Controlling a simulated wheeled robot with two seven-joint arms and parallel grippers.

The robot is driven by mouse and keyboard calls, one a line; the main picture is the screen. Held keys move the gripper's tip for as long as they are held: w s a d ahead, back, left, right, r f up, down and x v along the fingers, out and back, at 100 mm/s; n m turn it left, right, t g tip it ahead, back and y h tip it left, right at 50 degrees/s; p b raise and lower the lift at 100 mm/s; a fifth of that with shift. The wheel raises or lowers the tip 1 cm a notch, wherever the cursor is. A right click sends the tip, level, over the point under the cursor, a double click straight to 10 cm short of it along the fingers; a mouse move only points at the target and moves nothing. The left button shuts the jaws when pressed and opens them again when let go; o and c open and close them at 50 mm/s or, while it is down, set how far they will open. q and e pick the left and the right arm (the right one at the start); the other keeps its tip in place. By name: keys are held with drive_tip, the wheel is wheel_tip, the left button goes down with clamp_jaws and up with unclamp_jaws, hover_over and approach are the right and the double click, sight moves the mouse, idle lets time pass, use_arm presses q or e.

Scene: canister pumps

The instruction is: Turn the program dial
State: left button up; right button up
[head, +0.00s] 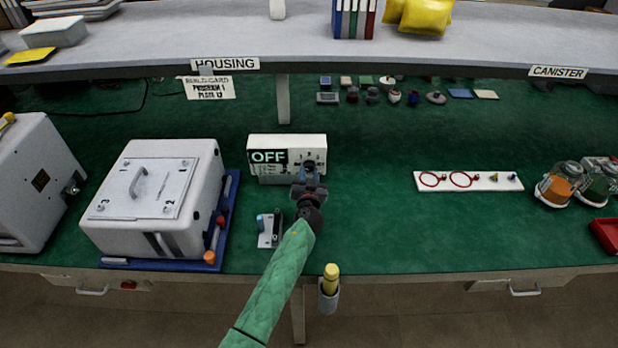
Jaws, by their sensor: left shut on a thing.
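A white control box (262,142) stands on the green bench top near the middle, with a dark display (268,157) reading "OFF". The program dial (309,164) is the dark knob on the right part of its front face. My left gripper (309,174) reaches up from the bottom, in a green sleeve, to just in front of this dial. It is shut on the dial, and its fingers and wrist cover the dial's lower part and the box's lower right corner. The dial's pointer and marks are too small to read. My right gripper is not in view.
A small plate with a blue and a black part (268,228) lies left of my forearm. A large white housing (150,190) on a blue tray stands further left. A white strip with red rings (470,181) lies right. A grey shelf (420,45) overhangs the back.

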use_arm(q)
drive_tip(key=m+b, duration=0.1)
drive_tip(key=m, duration=0.2)
drive_tip(key=shift+b, duration=0.4)
drive_tip(key=shift+a+r+m+b, duration=0.15)
drive_tip(key=shift+m+b, duration=0.3)
drive_tip(key=shift+m, duration=1.25)
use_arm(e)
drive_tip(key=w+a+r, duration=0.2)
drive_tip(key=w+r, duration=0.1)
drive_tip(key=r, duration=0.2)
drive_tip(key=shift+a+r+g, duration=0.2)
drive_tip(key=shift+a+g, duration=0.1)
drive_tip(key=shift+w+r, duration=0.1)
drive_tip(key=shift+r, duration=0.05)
use_arm(q)
drive_tip(key=o, duration=1)
drive_tip(key=shift+c, duration=0.2)
drive_tip(key=shift+s, duration=0.1)
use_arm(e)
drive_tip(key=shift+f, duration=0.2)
